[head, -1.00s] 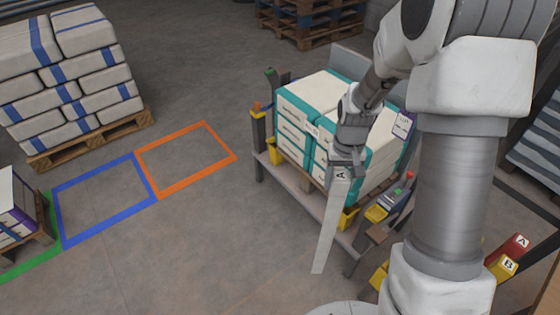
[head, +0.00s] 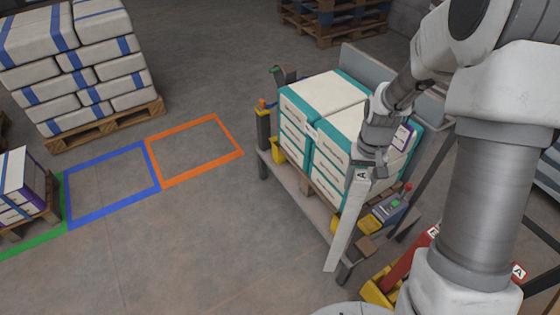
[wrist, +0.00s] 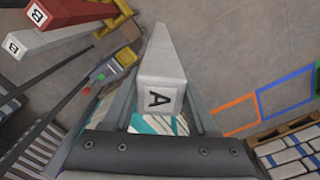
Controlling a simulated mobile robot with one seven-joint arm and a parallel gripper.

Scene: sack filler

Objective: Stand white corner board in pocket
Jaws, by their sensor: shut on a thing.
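The white corner board (head: 344,228), marked A at its top, hangs nearly upright and slightly tilted from my gripper (head: 368,170). My gripper is shut on its upper end, beside the near corner of the sack stack. Its lower end is beside the dark front corner of the stand; I cannot tell if they touch. The wrist view shows the board (wrist: 163,65) between the fingers with its A face towards me. A yellow pocket (head: 370,224) is on the stand just right of the board, partly hidden by it. Another yellow pocket (head: 277,150) is at the stand's left corner.
Teal and white sacks (head: 328,135) are stacked on the grey stand (head: 300,197). A control box (head: 390,208) with red and green buttons is at right. Floor left of the stand is clear, with painted frames.

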